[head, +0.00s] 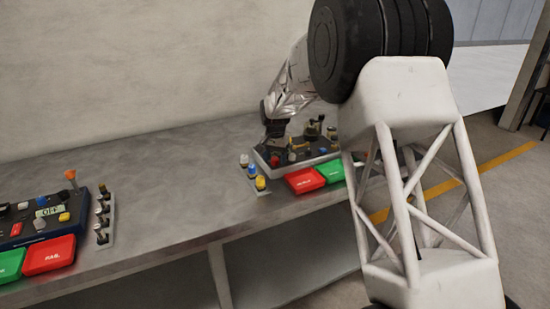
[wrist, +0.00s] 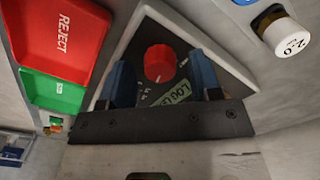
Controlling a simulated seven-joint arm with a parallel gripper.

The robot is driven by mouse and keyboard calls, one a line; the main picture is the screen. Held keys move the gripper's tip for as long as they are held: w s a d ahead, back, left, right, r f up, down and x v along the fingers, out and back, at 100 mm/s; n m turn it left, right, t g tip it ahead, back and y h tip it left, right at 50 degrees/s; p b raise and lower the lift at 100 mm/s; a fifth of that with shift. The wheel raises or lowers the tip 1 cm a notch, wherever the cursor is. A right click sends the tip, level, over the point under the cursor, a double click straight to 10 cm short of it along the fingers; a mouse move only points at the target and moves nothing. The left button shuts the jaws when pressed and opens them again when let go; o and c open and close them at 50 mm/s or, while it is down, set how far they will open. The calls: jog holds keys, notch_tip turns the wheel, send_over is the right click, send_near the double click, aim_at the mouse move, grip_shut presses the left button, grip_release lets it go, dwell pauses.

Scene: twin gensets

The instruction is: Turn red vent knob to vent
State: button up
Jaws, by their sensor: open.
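The red knob (wrist: 159,63) is round and stands on a dark panel (wrist: 185,45) with a pale border. A small light mark shows at its lower edge, and small markings are printed below it. My gripper (wrist: 160,66) is open, with its two blue fingers on the left and right of the knob and gaps on both sides. Whether the fingertips are level with the knob cannot be told. A greenish label or display (wrist: 172,98) below is partly hidden by the gripper. In the head view my gripper (head: 274,128) is over the right-hand panel (head: 318,157).
In the head view, a second panel (head: 40,215) stands left.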

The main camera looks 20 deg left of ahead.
jog(key=shift+f, duration=0.1)
jog(key=shift+c, duration=0.2)
jog(key=c, duration=0.9)
jog(key=shift+n, duration=0.4)
jog(key=n, duration=0.7)
jog(key=shift+n, duration=0.4)
jog(key=n, duration=0.4)
jog(key=shift+n, duration=0.3)
jog(key=n, duration=0.4)
jog(key=shift+n, duration=0.4)
